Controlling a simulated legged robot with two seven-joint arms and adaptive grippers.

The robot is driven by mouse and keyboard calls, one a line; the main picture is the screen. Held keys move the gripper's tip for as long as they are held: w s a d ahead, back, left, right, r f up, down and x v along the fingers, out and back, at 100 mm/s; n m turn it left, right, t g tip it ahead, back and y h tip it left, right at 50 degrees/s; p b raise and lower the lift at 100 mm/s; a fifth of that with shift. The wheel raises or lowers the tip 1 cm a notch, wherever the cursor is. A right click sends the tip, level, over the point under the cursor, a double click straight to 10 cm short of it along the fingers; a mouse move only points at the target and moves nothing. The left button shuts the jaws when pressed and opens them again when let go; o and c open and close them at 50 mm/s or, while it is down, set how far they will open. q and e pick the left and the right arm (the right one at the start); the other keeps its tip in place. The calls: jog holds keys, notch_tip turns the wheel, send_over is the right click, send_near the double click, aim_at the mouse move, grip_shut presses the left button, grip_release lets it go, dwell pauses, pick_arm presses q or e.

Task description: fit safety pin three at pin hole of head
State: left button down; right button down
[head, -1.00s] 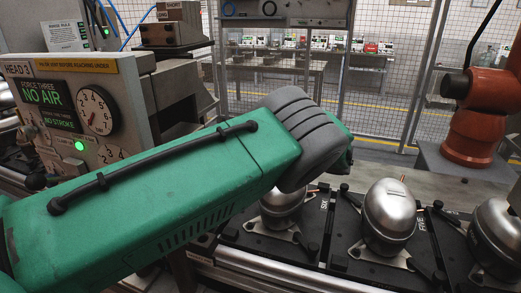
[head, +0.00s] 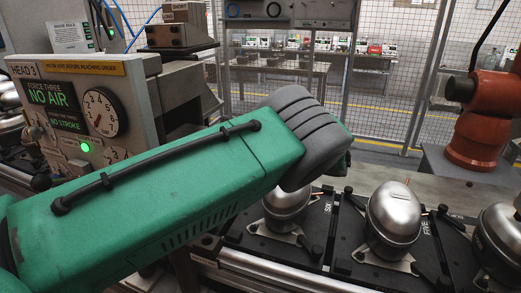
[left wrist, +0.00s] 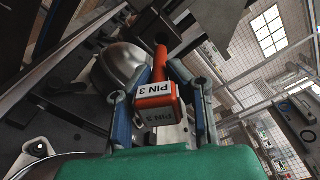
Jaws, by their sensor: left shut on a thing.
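Safety pin three is an orange pin (left wrist: 158,92) with white labels reading PIN 3, seen in the left wrist view. My left gripper (left wrist: 165,100) is shut on its block-shaped handle with two blue-grey fingers. The orange shaft points up and away, toward a dark block (left wrist: 180,28) of machinery. I cannot tell whether the tip is at or in a hole there. In the head view, the HEAD 3 panel (head: 85,105) stands at the left, with a gauge and NO AIR and NO STROKE signs. My green left arm crosses the middle and hides its gripper. My right gripper is not visible.
Silver compressors (head: 394,215) stand on black pallets (head: 345,245) along a conveyor at the lower right. One rounded silver body (left wrist: 122,68) is close beside the left gripper. An orange robot arm (head: 475,125) stands at the far right, near a mesh fence.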

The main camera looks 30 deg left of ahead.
pick_arm(q)
jog(key=shift+s+a, duration=0.15)
jog(key=shift+a, duration=0.45)
jog(key=shift+s+a, duration=0.1)
jog(key=shift+a, duration=0.3)
jog(key=shift+s+a, duration=0.1)
jog(key=shift+a, duration=0.4)
jog(key=shift+p+x, duration=0.4)
jog(key=shift+x, duration=2.25)
jog(key=c, duration=1.4)
grip_release()
jog(key=shift+s+r, duration=0.1)
jog(key=shift+r, duration=0.15)
jog(key=shift+c, duration=0.2)
jog(key=v, duration=1.2)
jog(key=shift+f, duration=0.2)
